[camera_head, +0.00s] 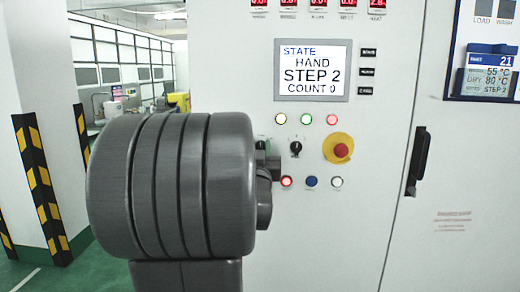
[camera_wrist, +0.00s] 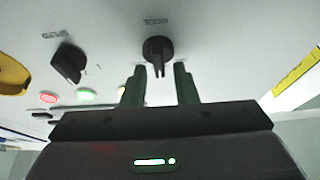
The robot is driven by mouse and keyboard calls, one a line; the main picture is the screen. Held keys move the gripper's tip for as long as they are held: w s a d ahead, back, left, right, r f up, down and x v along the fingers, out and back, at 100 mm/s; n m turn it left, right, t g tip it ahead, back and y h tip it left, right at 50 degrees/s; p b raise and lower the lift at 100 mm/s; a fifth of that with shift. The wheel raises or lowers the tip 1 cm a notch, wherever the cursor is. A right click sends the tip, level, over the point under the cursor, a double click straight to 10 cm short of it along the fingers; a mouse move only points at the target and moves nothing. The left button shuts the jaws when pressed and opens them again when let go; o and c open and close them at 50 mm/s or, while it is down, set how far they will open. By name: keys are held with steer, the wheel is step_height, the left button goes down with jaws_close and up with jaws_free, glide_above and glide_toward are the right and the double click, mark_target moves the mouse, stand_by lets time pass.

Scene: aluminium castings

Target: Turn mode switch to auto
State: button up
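The control panel's display (camera_head: 312,70) reads STATE HAND, STEP 2, COUNT 0. In the wrist view a black rotary switch (camera_wrist: 158,50) lies straight ahead of my gripper (camera_wrist: 160,70), its narrow handle pointing down the picture. My gripper is open, with one finger to each side of that handle and a visible gap on both sides. A second black switch (camera_wrist: 68,62) sits to its left, turned at a slant; it also shows in the head view (camera_head: 295,148). In the head view my arm hides most of my gripper.
A red emergency stop on a yellow base (camera_head: 341,149) is right of the switches. Lamps (camera_head: 307,119) sit above and buttons (camera_head: 311,182) below. A black door handle (camera_head: 417,160) stands further right. A striped pillar (camera_head: 40,185) is at left.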

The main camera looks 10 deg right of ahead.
steer(key=shift+f+m+b, duration=0.1)
steer(key=shift+m+b, duration=0.25)
steer(key=shift+m, duration=0.05)
steer(key=shift+m+h+b, duration=0.5)
steer(key=shift+m, duration=0.3)
steer(key=m+g+h+b, duration=0.1)
steer(key=m, duration=0.2)
steer(key=shift+h, duration=0.4)
steer(key=m+g, duration=0.1)
steer(key=m, duration=0.1)
steer(key=m+h, duration=0.1)
steer(key=m, duration=0.1)
steer(key=shift+d+m+g, duration=0.15)
steer(key=shift+m+g, duration=0.25)
steer(key=shift+m+g+h+p, duration=0.4)
steer(key=shift+m+h+p, duration=0.15)
steer(key=shift+m, duration=0.65)
